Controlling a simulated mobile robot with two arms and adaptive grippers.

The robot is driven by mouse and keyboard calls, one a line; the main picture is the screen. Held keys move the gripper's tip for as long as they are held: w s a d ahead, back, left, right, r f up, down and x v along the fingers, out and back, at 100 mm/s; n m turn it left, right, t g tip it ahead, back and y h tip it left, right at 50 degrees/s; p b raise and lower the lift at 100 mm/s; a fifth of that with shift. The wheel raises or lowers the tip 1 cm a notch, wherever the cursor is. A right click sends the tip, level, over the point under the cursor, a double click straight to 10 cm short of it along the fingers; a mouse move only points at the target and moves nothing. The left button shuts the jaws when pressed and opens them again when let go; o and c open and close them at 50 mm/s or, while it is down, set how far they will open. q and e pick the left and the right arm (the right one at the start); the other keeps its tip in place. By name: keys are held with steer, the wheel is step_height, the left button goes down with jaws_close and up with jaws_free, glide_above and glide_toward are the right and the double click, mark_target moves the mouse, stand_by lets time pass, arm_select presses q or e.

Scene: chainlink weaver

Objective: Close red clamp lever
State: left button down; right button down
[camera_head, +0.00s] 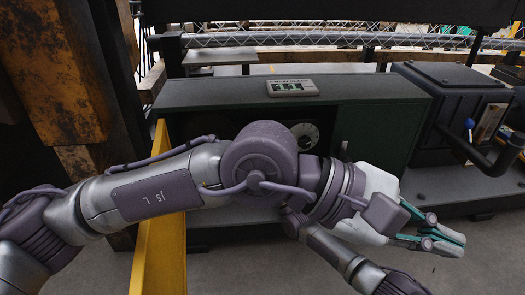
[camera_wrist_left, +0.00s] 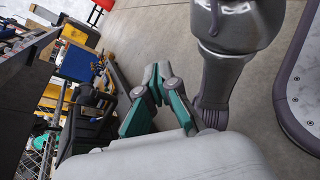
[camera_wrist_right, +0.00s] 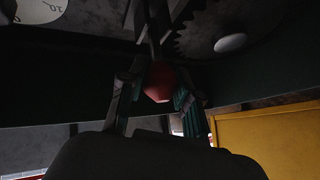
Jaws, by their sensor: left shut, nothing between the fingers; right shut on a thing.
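In the right wrist view, the clamp lever's red knob (camera_wrist_right: 160,82) sits between the fingers of my right gripper (camera_wrist_right: 158,90), which is shut on it. A dark lever bar (camera_wrist_right: 150,30) rises from the knob. In the head view the red lever and my right gripper are hidden behind my left arm. My left gripper (camera_head: 442,238) is at the right of the head view, in front of the machine and clear of it. Its teal fingers are shut and empty, and they also show together in the left wrist view (camera_wrist_left: 156,88).
A dark green machine cabinet (camera_head: 385,120) fills the middle, with a dial (camera_head: 305,135) in its opening. A toothed wheel (camera_wrist_right: 225,25) is close to the red knob. A yellow panel (camera_head: 160,225) stands at the left. A blue-knobbed lever (camera_head: 469,124) is at the right.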

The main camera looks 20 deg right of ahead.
steer(key=shift+s+a+f, duration=0.1)
steer(key=shift+f, duration=0.05)
arm_select(q)
steer(key=w+a+f+m+t+y, duration=0.1)
steer(key=w+f+m+t+y, duration=0.1)
steer(key=w+f+t, duration=0.6)
steer(key=w+f+m+t+y, duration=0.2)
steer(key=w+f, duration=0.2)
steer(key=w, duration=0.8)
steer(key=w+a+r+m+t+y, duration=0.2)
steer(key=w+a+t, duration=0.2)
steer(key=w, duration=0.5)
steer(key=w+a+r+m+t+y, duration=0.1)
steer(key=w+a+t+y, duration=0.2)
steer(key=w, duration=0.6)
steer(key=s+f+x, duration=0.1)
steer(key=f+x, duration=0.1)
steer(key=x, duration=1)
steer(key=shift+s+a+h, duration=0.25)
steer(key=shift+s+h, duration=0.05)
steer(key=shift+f, duration=0.15)
